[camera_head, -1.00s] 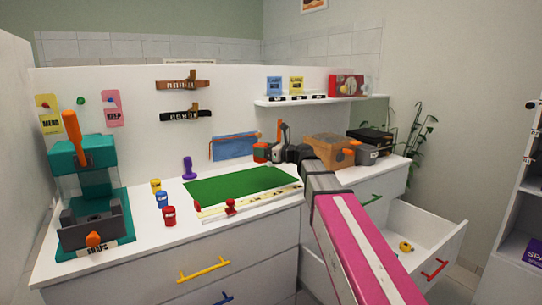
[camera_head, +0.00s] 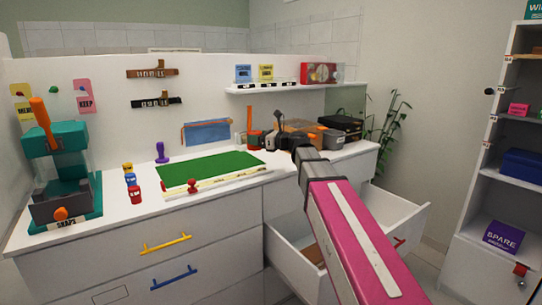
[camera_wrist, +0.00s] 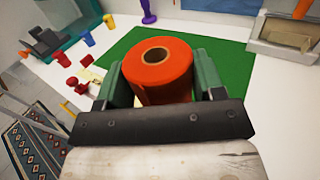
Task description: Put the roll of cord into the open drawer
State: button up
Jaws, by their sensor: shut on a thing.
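The orange-red roll of cord (camera_wrist: 158,68) stands between the two green fingers of my gripper (camera_wrist: 160,85) in the wrist view, its hollow core facing up. My gripper is shut on it. In the head view the roll (camera_head: 253,141) shows small beside my gripper (camera_head: 263,141), above the counter near the green mat. The open drawer (camera_head: 413,222) is pulled out at the lower right, away from the gripper. My pink arm crosses in front of it and hides much of its inside. A brown patch (camera_head: 313,254) shows inside its left part.
The white counter holds a green mat (camera_head: 210,172), small coloured pots, a teal press (camera_head: 62,160) and boxes at the right end. A shelf (camera_head: 285,87) hangs on the back panel. A tall open cabinet (camera_head: 500,190) stands at the far right.

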jog(key=s+d+f+m+t+h, duration=0.1)
jog(key=s+d+f, duration=0.5)
jog(key=d+f, duration=0.5)
jog(key=s+d+f+m+t, duration=0.1)
jog(key=s+d+f+t, duration=0.1)
jog(key=s+d+f, duration=0.5)
jog(key=d+f, duration=0.5)
jog(key=d, duration=0.2)
jog(key=shift+s+h, duration=0.2)
jog(key=shift+h, duration=0.2)
jog(key=shift+a, duration=0.1)
